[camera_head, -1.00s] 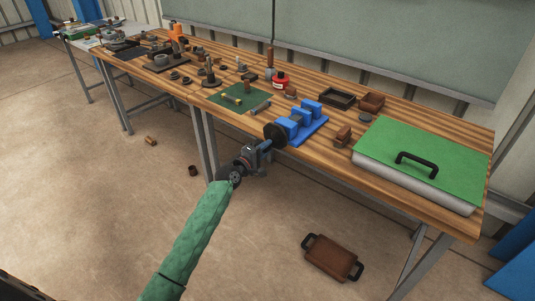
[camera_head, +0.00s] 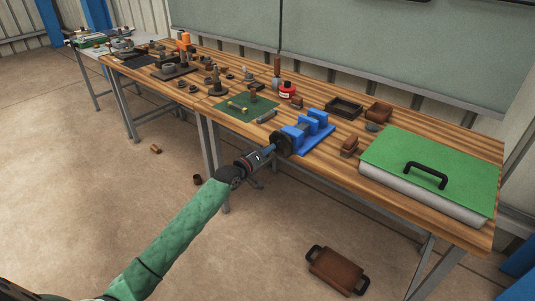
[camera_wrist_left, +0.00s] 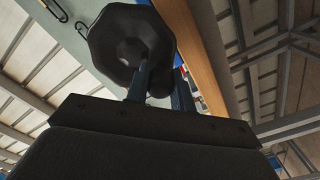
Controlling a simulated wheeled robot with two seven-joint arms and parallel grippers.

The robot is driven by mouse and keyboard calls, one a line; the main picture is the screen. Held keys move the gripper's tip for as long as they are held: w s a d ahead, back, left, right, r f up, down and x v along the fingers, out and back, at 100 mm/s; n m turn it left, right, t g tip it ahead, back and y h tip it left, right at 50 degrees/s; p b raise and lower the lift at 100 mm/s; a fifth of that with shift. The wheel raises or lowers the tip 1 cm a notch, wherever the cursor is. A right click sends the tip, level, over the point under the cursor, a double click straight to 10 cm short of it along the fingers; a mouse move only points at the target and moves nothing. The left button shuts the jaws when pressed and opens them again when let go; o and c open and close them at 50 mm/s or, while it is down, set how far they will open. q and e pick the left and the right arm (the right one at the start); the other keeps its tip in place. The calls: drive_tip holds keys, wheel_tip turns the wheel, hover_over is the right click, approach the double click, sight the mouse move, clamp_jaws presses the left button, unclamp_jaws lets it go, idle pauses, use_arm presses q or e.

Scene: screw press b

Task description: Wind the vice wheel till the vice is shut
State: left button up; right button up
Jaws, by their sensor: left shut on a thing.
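The blue vice (camera_head: 312,133) stands at the front edge of the wooden workbench. A gap shows between its blue blocks, though I cannot tell how wide it is. Its dark wheel (camera_head: 280,143) faces out past the bench edge, and in the left wrist view the dark, many-sided wheel (camera_wrist_left: 115,38) fills the upper middle. My left gripper (camera_head: 269,151) is at the front of the wheel, its fingers shut on the wheel's handle (camera_wrist_left: 160,84). The fingers hide part of the handle. My right gripper is not in view.
A green-topped case (camera_head: 430,165) with a black handle lies right of the vice. A brown block (camera_head: 349,146) sits between them. A green mat (camera_head: 245,106) with tools lies to the left. A brown tray (camera_head: 336,270) lies on the floor. The floor before the bench is mostly clear.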

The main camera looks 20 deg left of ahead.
use_arm(q)
drive_tip(key=shift+r+m, duration=0.1)
drive_tip(key=shift+m, duration=0.5)
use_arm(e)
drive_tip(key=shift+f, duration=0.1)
use_arm(q)
drive_tip(key=shift+a, duration=0.1)
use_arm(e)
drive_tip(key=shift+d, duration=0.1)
use_arm(q)
drive_tip(key=o, duration=1)
drive_tip(key=b+v, duration=0.1)
drive_tip(key=v, duration=0.6)
drive_tip(key=shift+s+b, duration=0.3)
drive_tip(key=shift+s, duration=0.05)
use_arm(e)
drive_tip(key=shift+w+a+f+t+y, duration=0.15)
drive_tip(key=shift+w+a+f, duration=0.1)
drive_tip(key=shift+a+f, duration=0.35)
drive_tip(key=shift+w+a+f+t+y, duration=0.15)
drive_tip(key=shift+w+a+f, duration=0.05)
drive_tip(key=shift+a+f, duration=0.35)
use_arm(q)
drive_tip(key=shift+a, duration=0.1)
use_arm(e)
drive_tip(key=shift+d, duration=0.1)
